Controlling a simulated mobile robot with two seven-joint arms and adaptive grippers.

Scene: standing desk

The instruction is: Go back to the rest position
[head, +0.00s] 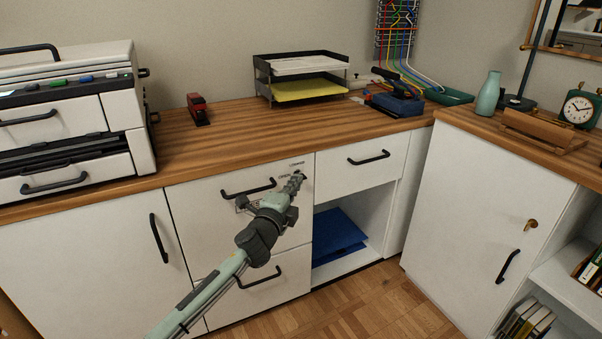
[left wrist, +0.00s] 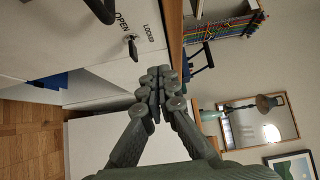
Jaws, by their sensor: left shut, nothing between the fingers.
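My left gripper (head: 295,183) is shut and empty in the head view, in front of the upper drawer (head: 208,200) of the white cabinet, near its top right corner. In the left wrist view its fingers (left wrist: 157,92) meet with nothing between them. A key in a lock (left wrist: 133,47) with "OPEN" and "LOCKED" lettering shows on the drawer front in the left wrist view, apart from the fingers in the picture. In the head view the gripper partly covers this lock. My right gripper is in neither view.
A wooden desktop (head: 235,135) runs above the drawers, with a printer (head: 70,110), a red stapler (head: 198,109) and a paper tray (head: 300,78). An open shelf holds a blue folder (head: 336,236). A second white cabinet (head: 480,215) stands at right. Parquet floor (head: 375,305) is clear.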

